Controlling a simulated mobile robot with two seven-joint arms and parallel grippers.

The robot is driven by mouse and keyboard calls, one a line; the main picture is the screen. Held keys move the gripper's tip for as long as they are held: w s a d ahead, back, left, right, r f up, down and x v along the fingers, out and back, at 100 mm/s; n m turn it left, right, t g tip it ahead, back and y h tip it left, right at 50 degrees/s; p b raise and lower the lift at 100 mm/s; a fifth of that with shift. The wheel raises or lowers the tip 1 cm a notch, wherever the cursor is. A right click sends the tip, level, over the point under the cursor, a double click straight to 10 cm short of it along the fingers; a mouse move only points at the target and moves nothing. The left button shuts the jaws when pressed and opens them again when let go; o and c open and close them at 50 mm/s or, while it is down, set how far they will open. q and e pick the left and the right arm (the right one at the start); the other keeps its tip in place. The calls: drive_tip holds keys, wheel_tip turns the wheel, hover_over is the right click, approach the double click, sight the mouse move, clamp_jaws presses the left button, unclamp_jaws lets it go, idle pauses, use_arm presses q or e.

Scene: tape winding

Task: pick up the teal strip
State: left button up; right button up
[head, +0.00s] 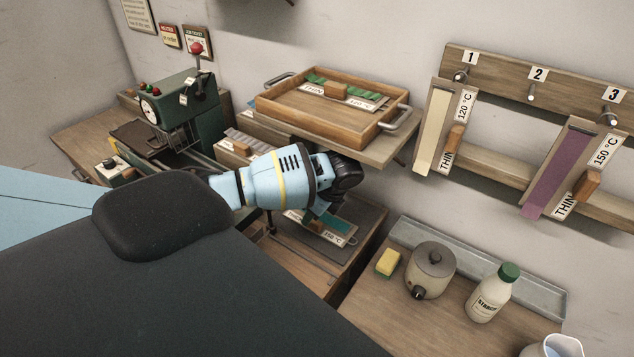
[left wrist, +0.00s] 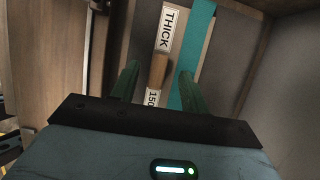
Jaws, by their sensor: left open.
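The teal strip (left wrist: 196,50) lies along the right side of a card with a white label (left wrist: 166,30) reading THICK and 150, and a wooden block (left wrist: 158,70). In the head view the teal strip (head: 340,229) is on a dark mat under the shelf, partly hidden by my gripper. My left gripper (left wrist: 158,74) is open, its two green fingers on either side of the block, the right finger overlapping the teal strip in the picture. Whether they touch is unclear. In the head view my left gripper (head: 318,211) reaches down over the card. My right gripper is not in view.
A shelf with a wooden tray (head: 285,112) is just above my left gripper. A green machine (head: 185,110) stands left. A sponge (head: 388,263), a pot (head: 430,270) and a bottle (head: 490,293) stand on the right counter. Cards hang on a wall rack (head: 500,70).

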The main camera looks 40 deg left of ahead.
use_arm(q)
drive_tip(key=x, duration=0.2)
drive_tip(key=shift+f, duration=0.45)
drive_tip(key=shift+c, duration=0.4)
drive_tip(key=shift+d, duration=0.1)
clamp_jaws()
drive_tip(key=shift+r, duration=0.15)
